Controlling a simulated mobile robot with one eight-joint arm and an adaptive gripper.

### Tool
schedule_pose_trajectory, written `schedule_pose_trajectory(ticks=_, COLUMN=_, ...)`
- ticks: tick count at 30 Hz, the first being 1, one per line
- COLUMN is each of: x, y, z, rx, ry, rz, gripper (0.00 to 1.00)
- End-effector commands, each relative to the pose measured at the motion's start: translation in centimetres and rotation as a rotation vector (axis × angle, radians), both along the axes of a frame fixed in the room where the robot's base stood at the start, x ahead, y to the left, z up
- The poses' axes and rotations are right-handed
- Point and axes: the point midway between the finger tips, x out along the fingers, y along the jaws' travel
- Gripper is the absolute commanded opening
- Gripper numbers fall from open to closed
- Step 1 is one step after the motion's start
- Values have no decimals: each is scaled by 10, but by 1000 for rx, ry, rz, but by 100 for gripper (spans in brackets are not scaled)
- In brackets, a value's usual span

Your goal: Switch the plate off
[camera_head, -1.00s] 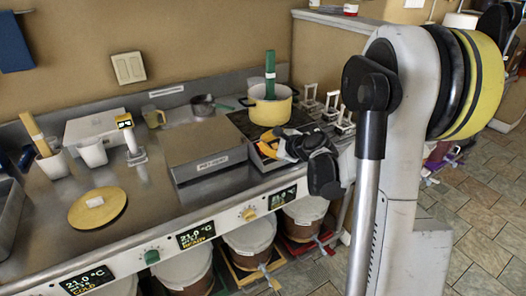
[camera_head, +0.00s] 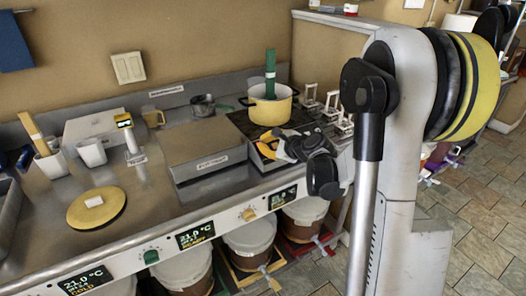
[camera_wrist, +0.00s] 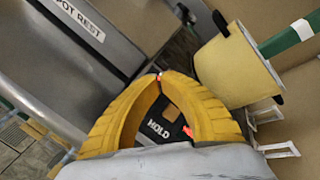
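The plate (camera_head: 239,119) is a dark hot plate set at the right of the steel counter. A yellow pot (camera_head: 270,108) with a green-handled tool stands on it. The pot also shows in the wrist view (camera_wrist: 232,72). My gripper (camera_head: 262,146) is at the plate's front edge, in front of the pot. In the wrist view, the yellow fingers (camera_wrist: 161,76) curve together and their tips meet. Between them shows a dark panel with the word HOLD (camera_wrist: 158,131). The gripper and wrist hide part of the plate's front, and I cannot tell whether the fingertips touch it.
A grey box marked POT REST (camera_head: 205,150) stands left of the plate. Several white clamp-like stands (camera_head: 333,106) are at its right. The counter front carries displays and knobs (camera_head: 249,214), with lidded buckets below. A yellow disc (camera_head: 96,208) lies on the left counter.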

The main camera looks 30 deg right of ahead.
Motion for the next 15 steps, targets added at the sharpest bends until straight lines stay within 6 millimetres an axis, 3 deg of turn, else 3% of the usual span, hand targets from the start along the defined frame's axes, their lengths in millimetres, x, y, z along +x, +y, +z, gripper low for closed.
schedule_pose_trajectory(ticks=15, x=3, y=0, z=-5, rx=0, ry=0, rz=0, gripper=0)
